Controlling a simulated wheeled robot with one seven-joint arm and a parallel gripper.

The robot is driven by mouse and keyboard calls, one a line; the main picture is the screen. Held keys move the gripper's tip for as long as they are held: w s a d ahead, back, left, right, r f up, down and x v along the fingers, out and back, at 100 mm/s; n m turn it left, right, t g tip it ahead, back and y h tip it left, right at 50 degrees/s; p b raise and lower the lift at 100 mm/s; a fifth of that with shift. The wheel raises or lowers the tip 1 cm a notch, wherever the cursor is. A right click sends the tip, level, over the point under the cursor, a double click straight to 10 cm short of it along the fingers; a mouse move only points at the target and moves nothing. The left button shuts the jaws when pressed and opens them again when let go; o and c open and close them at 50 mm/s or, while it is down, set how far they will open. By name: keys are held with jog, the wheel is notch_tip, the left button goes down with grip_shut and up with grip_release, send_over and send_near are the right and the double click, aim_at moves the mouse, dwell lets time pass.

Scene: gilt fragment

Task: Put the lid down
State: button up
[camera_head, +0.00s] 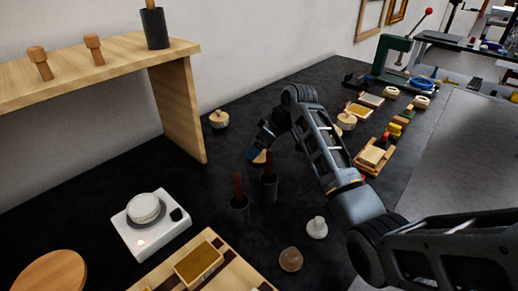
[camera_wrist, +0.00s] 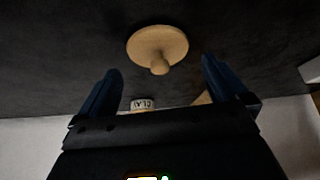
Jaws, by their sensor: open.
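A round light-wood lid (camera_wrist: 158,45) with a knob lies on the dark tabletop in the wrist view, knob towards the camera. It appears just beyond and between my fingertips, with a gap on both sides. In the head view the lid (camera_head: 260,157) is partly hidden by my gripper (camera_head: 254,150). My gripper also shows in the wrist view (camera_wrist: 160,66), its two blue fingers spread and nothing held between them. A pale jar labelled CLAY (camera_wrist: 143,104) is partly hidden behind the gripper body in the wrist view.
Dark cups with brown handles (camera_head: 239,208) stand just in front of my gripper. A lidded jar (camera_head: 219,119) stands behind it near the wooden shelf (camera_head: 180,105). A white scale (camera_head: 150,226) is at front left. Wooden trays (camera_head: 373,160) are at right.

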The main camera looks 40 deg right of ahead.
jog(key=v, duration=1)
jog(key=shift+b, duration=0.3)
jog(key=shift+s+f, duration=0.1)
